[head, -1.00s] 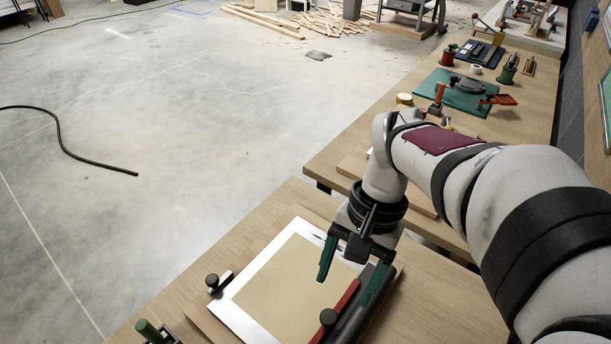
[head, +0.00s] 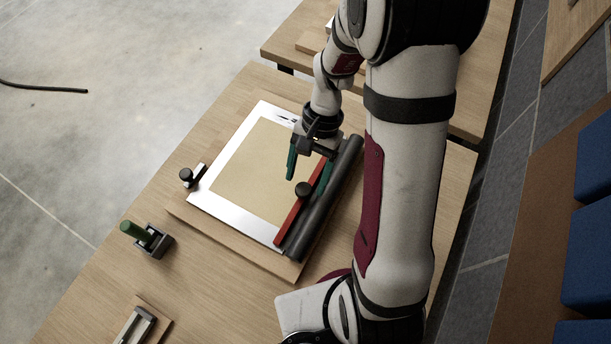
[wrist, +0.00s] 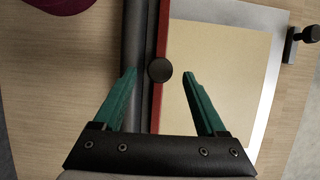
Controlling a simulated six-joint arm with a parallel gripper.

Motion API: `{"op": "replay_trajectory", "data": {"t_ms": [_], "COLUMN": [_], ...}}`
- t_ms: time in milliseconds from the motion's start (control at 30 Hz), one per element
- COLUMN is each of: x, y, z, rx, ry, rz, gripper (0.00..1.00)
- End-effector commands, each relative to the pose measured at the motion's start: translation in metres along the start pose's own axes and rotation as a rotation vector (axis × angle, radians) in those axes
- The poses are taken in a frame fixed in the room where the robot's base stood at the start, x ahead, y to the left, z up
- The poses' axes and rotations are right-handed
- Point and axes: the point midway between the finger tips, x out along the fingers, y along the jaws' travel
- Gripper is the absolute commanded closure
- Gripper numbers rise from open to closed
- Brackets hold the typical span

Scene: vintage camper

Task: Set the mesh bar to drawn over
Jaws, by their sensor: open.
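The screen (head: 245,175) is a tan sheet in a pale metal frame on a wooden board. A red bar (head: 290,222) with a round black knob (head: 303,189) lies along its right side, beside a dark roller (head: 322,210). My gripper (head: 308,184) is open with green fingers, above the bar close to the knob. In the wrist view the knob (wrist: 159,71) shows between the two fingertips, the red bar (wrist: 164,30) running beyond it. The left finger is over the dark roller and the right one over the tan sheet. I cannot tell whether either finger touches the knob.
A small black-knobbed clamp (head: 188,177) sits at the frame's left edge. A green-handled tool in a dark block (head: 148,239) stands on the table at the left. A metal piece on a wood block (head: 138,325) is nearer. The tan sheet's surface is clear.

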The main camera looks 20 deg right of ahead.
Motion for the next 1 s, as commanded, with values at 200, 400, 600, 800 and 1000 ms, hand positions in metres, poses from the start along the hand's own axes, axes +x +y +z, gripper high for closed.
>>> {"op": "replay_trajectory", "data": {"t_ms": [200,400,600,800,1000], "x": [0.0145,0.0145,0.0142,0.0141,0.0139], "y": [0.0002,0.0001,0.0001,0.0,0.0], "z": [0.0,-0.0002,-0.0002,-0.0002,-0.0002], "rx": [0.001,0.001,0.0,0.0,0.0], "ry": [0.001,0.001,0.001,0.001,0.001], "rz": [0.0,0.0,0.0,0.0,0.0], "gripper": [0.26,0.26,0.6,0.96,1.0]}}
